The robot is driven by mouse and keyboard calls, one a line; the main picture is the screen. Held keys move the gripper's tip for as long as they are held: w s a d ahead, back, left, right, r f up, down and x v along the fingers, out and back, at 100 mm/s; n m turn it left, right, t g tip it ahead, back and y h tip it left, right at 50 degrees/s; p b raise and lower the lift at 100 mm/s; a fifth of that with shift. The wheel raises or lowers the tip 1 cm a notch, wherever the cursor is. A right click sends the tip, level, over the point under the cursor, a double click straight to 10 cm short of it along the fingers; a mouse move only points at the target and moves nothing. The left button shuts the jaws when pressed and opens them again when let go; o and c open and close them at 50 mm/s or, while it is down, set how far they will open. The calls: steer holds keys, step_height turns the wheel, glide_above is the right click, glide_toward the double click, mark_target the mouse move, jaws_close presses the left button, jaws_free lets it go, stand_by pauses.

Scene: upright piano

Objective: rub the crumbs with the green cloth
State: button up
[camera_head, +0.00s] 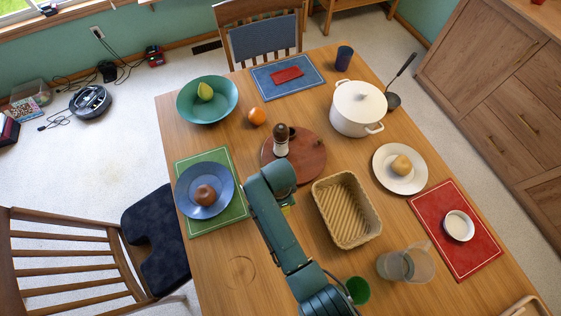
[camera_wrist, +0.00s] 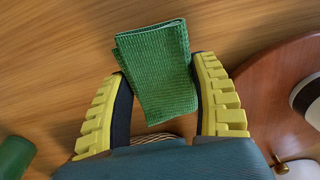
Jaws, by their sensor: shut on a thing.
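The green cloth (camera_wrist: 165,90) is a folded, ribbed piece in the wrist view. It sits between the yellow fingers of my gripper (camera_wrist: 162,68), which is shut on it above the bare wooden table. I cannot tell whether the cloth touches the table. I make out no crumbs in either view.
Near the gripper are the round wooden board (camera_head: 312,158) with a pepper mill (camera_head: 281,142), the wicker basket (camera_head: 346,211), a green cup (camera_head: 358,290) and a clear pitcher (camera_head: 408,265). The green placemat (camera_head: 222,157) holds a blue plate (camera_head: 190,183).

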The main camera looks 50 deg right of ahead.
steer(key=shift+r+p, duration=2.6)
steer(key=shift+r, duration=0.15)
steer(key=w+a+r+n, duration=0.35)
steer(key=a+n, duration=0.35)
steer(key=a, duration=0.3)
steer(key=w+a+r+n, duration=0.2)
steer(key=w+a+n, duration=0.3)
steer(key=a+n, duration=0.35)
steer(key=s+a+r+n+p, duration=0.1)
steer(key=s+r+n+p, duration=0.7)
steer(key=r+p, duration=0.3)
steer(key=p, duration=0.2)
steer(key=shift+s+p, duration=0.25)
steer(key=shift+p, duration=0.15)
